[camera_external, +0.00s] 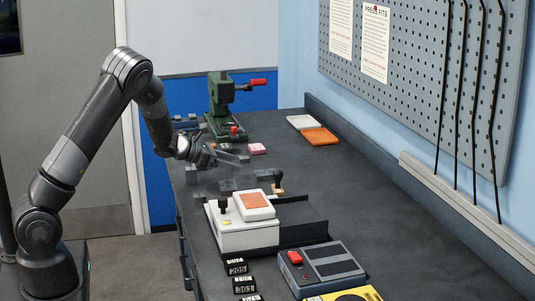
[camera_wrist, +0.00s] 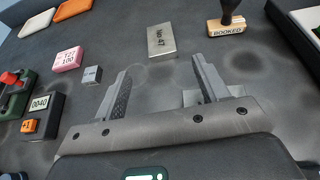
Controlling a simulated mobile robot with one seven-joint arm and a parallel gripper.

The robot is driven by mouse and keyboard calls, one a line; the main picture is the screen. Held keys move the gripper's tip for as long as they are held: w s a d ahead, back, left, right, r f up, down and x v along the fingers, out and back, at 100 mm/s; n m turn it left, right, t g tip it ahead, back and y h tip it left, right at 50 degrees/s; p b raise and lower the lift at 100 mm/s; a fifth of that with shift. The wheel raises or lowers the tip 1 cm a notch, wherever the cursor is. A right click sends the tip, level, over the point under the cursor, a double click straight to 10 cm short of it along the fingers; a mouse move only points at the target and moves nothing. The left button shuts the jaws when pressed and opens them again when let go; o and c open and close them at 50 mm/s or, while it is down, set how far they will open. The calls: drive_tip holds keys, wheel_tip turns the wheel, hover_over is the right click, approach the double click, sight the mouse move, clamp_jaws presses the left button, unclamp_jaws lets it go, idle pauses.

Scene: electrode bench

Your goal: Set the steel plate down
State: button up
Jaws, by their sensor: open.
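A steel plate (camera_wrist: 162,41) marked "No 47" lies flat on the dark bench, beyond my fingertips in the wrist view. A grey piece (camera_external: 264,175) beside the stamp in the external view looks like the same plate. My gripper (camera_wrist: 162,82) is open, with nothing visible between its fingers and a gap of bare bench up to the plate. In the external view my gripper (camera_external: 222,157) hangs over the bench's left part; its height above the surface is hard to tell.
A "BOOKED" stamp (camera_wrist: 227,26) stands right of the plate. A pink block (camera_wrist: 68,58) and a small grey block (camera_wrist: 92,75) lie to the left. A green press (camera_external: 222,110) stands behind, and a white box (camera_external: 240,228) in front.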

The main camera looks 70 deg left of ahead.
drive_tip(key=s+d+r+n+g+y, duration=0.1)
drive_tip(key=s+d+r+n+y, duration=0.15)
drive_tip(key=d+r+n, duration=0.5)
drive_tip(key=s+d+r+n+g+y, duration=0.1)
drive_tip(key=s+d+r+n+y, duration=0.3)
drive_tip(key=r+n, duration=0.7)
drive_tip(key=s+d+f+n+g+h, duration=0.1)
drive_tip(key=s+d+n+g+h, duration=0.5)
drive_tip(key=s+d+n, duration=1.1)
drive_tip(key=s+d, duration=0.7)
drive_tip(key=s, duration=0.1)
drive_tip(key=shift+d+f, duration=0.15)
drive_tip(key=shift+f, duration=0.1)
